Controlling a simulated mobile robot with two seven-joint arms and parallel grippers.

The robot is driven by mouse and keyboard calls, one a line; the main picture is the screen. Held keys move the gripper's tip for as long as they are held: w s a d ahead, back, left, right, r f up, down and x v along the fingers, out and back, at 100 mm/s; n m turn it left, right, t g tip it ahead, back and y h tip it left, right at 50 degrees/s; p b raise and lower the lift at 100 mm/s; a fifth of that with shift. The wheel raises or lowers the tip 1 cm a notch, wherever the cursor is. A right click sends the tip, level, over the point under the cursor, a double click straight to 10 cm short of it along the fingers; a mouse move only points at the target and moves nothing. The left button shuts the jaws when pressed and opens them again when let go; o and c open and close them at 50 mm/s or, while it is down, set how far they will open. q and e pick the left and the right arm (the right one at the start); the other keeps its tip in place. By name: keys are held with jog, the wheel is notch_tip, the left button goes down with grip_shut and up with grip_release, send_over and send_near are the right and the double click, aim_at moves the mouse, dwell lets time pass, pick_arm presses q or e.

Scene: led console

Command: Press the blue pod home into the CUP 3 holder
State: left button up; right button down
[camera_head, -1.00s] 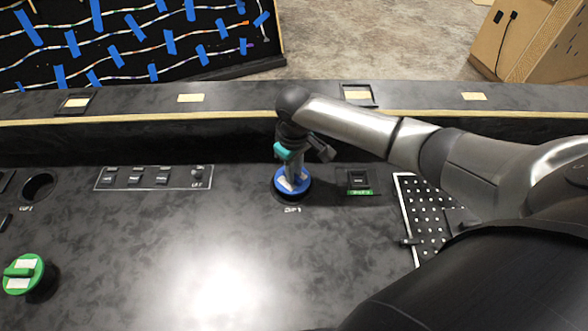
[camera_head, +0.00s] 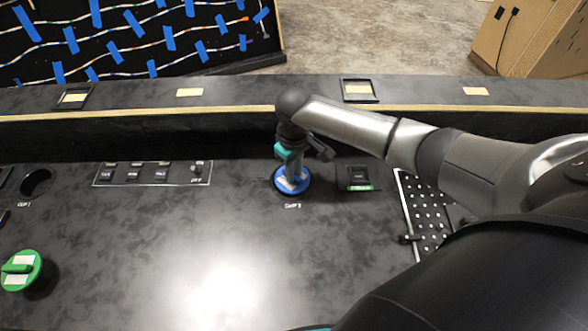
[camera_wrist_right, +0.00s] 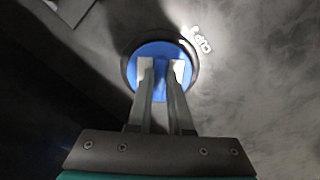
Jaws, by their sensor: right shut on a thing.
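The blue pod (camera_head: 304,184) is a round blue disc with white patches on top. It sits at the CUP 3 holder, whose printed label lies just in front of it in the head view. In the right wrist view, the blue pod (camera_wrist_right: 154,50) lies within the dark round rim of the holder (camera_wrist_right: 192,62), beside the CUP 3 label. I cannot tell how deep it sits. My right gripper (camera_head: 292,174) points down from above, shut on the pod's top; its two fingers (camera_wrist_right: 162,70) cover part of the pod. My left gripper is not in view.
A green pod (camera_head: 20,268) stands at the front left, near an empty round holder (camera_head: 36,183). A switch panel (camera_head: 152,174) lies left of the pod, a small black switch (camera_head: 358,177) to its right. A perforated plate (camera_head: 424,212) is further right. The console's middle is clear.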

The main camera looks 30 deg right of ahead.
dwell(0.3)
jog(key=c, duration=0.8)
grip_release()
jog(key=shift+o, duration=0.2)
notch_tip(320, 180, up, 15)
jog(key=p, duration=0.4)
jog(key=shift+r, duration=0.15)
